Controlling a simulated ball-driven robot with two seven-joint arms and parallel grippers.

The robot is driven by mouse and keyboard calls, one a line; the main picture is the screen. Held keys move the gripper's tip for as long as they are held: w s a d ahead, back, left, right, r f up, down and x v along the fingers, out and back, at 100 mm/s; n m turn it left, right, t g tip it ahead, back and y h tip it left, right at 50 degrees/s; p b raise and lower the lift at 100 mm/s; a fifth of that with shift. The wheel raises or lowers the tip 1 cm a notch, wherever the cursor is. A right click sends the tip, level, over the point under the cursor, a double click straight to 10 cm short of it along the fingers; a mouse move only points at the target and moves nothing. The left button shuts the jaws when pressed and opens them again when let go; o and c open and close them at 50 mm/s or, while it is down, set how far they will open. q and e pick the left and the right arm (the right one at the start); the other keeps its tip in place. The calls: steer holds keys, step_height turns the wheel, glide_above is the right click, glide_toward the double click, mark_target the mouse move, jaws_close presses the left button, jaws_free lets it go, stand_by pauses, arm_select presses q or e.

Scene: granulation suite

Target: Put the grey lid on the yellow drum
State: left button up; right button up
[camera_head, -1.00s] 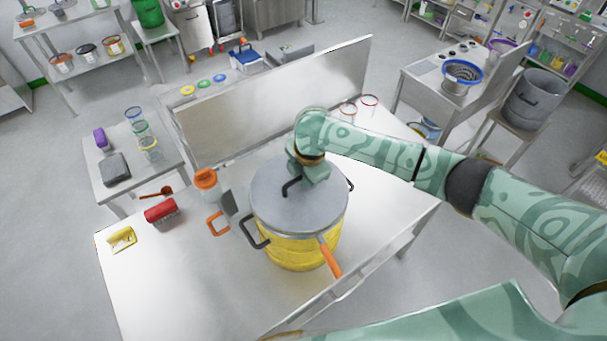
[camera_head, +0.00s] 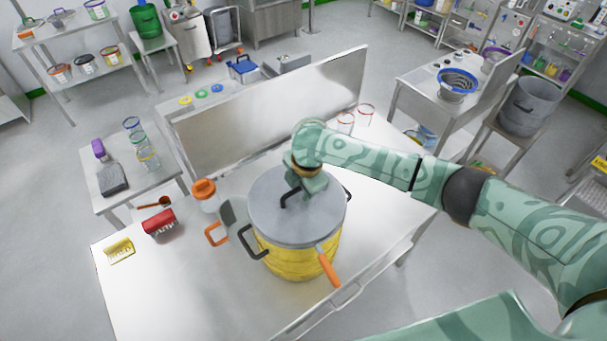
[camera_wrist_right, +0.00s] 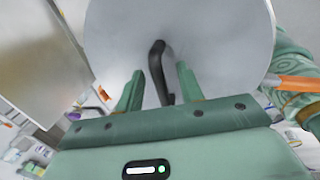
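The yellow drum (camera_head: 298,264) stands upright on the steel table. The grey lid (camera_head: 268,212) lies flat over its top, and I see no clear gap between them. The lid has a black bar handle (camera_head: 289,200), which also shows in the right wrist view (camera_wrist_right: 157,66). My right gripper (camera_head: 309,184) is just above and behind the handle. In the right wrist view my right gripper (camera_wrist_right: 160,72) is open, with a finger on each side of the handle and space around it. My left gripper is out of view.
An orange-handled item (camera_head: 328,268) sticks out at the drum's front. An orange-topped jar (camera_head: 206,196), a red item (camera_head: 160,222) and a yellow item (camera_head: 120,250) stand on the table's left. A steel panel (camera_head: 270,110) rises behind. The table's front left is clear.

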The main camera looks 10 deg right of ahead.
step_height(320, 180, up, 16)
steer(key=s+d+p, duration=0.1)
steer(key=s+p, duration=0.1)
steer(key=s, duration=0.1)
steer(key=shift+f, duration=0.25)
steer(key=shift+d, duration=0.1)
